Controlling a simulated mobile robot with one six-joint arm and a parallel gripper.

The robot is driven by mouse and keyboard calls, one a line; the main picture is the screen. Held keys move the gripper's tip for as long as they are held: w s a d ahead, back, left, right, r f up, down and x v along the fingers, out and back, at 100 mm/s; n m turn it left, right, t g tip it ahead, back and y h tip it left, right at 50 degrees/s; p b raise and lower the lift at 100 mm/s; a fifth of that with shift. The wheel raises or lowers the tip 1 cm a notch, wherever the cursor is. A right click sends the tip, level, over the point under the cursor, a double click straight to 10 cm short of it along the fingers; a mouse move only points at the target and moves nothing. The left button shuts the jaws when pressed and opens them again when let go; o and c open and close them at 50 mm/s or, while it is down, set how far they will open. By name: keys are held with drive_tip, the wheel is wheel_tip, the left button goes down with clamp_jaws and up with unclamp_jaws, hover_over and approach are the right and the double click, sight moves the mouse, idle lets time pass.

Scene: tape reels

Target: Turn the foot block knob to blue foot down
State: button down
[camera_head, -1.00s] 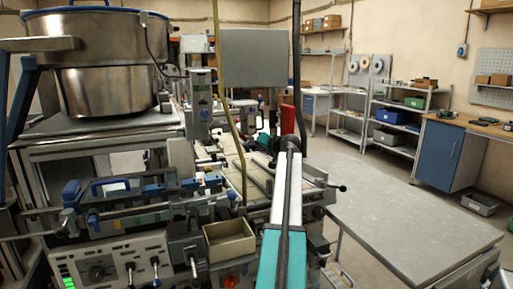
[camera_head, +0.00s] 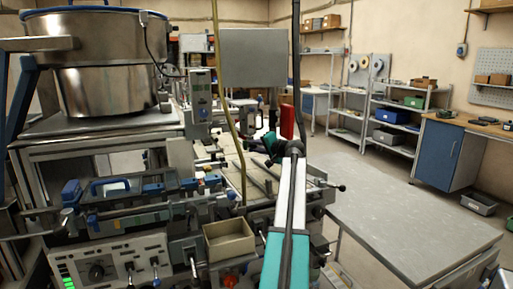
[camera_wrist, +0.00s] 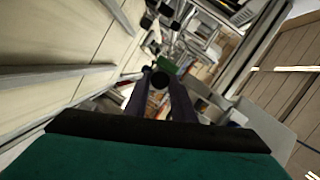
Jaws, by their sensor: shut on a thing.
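In the wrist view the two dark fingers of my gripper (camera_wrist: 160,92) are shut on a round black knob (camera_wrist: 160,79), which sits between the fingertips. I take it to be the foot block knob. A small green part (camera_wrist: 166,65) shows just beyond it. I cannot tell which foot is down; no blue foot stands out. In the head view my teal wrist shows beyond the far end of my arm, over the machine bed (camera_head: 232,172). The fingertips and the knob are too small or hidden to make out there.
A red upright part (camera_head: 287,122) stands just behind my wrist. A thin yellowish hose (camera_head: 239,150) hangs left of it. An open beige box (camera_head: 229,240) sits at the front. A bare grey table (camera_head: 400,210) lies to the right.

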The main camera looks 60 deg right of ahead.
drive_tip(key=c, duration=1.5)
unclamp_jaws()
drive_tip(key=shift+s, duration=0.1)
drive_tip(key=shift+b+v, duration=0.35)
drive_tip(key=shift+v, duration=6.5)
drive_tip(key=shift+r, duration=0.1)
